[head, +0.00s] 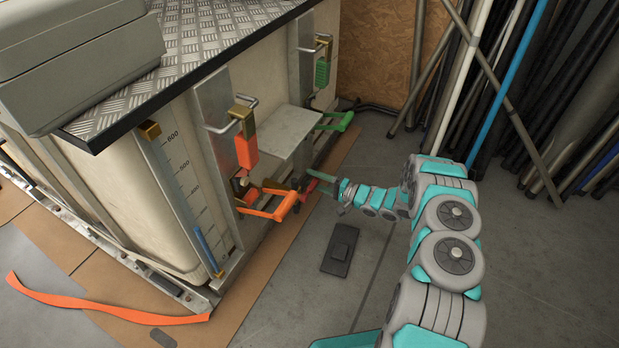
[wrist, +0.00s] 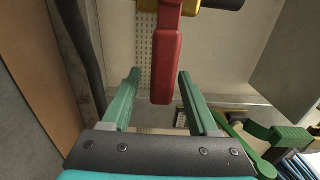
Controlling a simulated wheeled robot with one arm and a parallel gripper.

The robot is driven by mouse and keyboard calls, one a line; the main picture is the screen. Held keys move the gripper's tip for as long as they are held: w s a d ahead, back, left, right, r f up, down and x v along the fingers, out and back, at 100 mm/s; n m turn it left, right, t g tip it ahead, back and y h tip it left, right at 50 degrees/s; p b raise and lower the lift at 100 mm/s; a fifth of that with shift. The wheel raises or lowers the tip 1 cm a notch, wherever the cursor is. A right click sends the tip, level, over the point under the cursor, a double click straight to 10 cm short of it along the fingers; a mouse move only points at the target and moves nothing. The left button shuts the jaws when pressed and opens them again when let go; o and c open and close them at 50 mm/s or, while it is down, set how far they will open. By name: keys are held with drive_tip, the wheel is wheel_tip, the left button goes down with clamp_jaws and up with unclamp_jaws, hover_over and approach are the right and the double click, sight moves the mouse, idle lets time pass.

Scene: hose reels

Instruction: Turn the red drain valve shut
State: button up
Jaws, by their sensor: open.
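The red drain valve's lever shows in the wrist view (wrist: 166,66) as a long red handle coming down from a brass fitting (wrist: 183,6). Its free end lies between my two green fingers in the picture. My gripper (wrist: 159,78) is open, with one finger on each side of the lever and a visible gap to both. In the head view the red lever (head: 320,176) is small, low on the tank's side, right beside my gripper (head: 322,189). The valve body is mostly hidden there.
An orange lever (head: 272,207) sits left of the red one, and a green lever (head: 338,121) beyond it. Orange (head: 246,148) and green (head: 322,72) hanging handles are above. A metal shelf (head: 272,133) juts from the tank. Pipes lean at right; a black pedal-like piece (head: 341,250) lies on the floor.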

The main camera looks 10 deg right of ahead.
drive_tip(key=v, duration=0.5)
drive_tip(key=shift+s+d, duration=0.25)
drive_tip(key=shift+d, duration=0.1)
